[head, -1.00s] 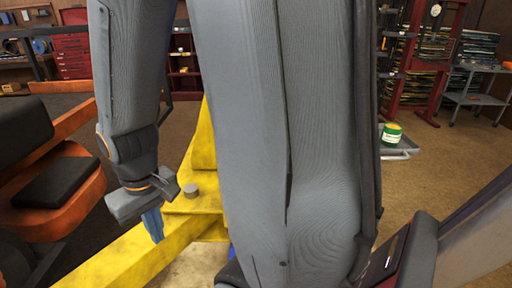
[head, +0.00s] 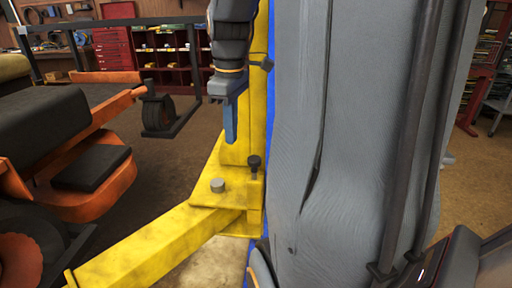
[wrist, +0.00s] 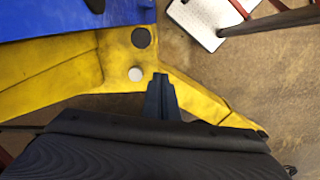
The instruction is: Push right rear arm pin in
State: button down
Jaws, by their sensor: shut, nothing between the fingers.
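A yellow lift arm (head: 165,238) joins a yellow bracket (head: 238,210) at the foot of the column. A black-headed pin (head: 254,163) stands upright at the bracket, its head above the plate; from above it is a dark round cap (wrist: 141,38). A grey round pin head (head: 217,185) sits on the plate to its left and shows pale in the wrist view (wrist: 135,74). My gripper (head: 231,138) is shut and empty, pointing down above the bracket, apart from both pins in the head view. In the wrist view its fingertips (wrist: 160,77) lie just right of the grey head.
An orange mower (head: 95,175) with a black seat pad stands at left. A blue surface (wrist: 70,15) lies beside the bracket. A white tray (wrist: 205,20) is at the wrist view's top.

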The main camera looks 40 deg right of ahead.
aim_at(256, 159)
jog(key=s+d+r+n, duration=0.2)
jog(key=d+r, duration=0.5)
jog(key=shift+s, duration=0.25)
jog(key=f+p, duration=0.1)
jog(key=f, duration=0.3)
jog(key=f+p, duration=0.1)
jog(key=f, duration=0.4)
jog(key=f+p, duration=0.1)
jog(key=f, duration=0.4)
jog(key=shift+w+a, duration=0.2)
jog(key=shift+w, duration=0.05)
jog(key=shift+s+f+b, duration=0.1)
jog(key=shift+f+b, duration=0.4)
jog(key=shift+f, duration=1.3)
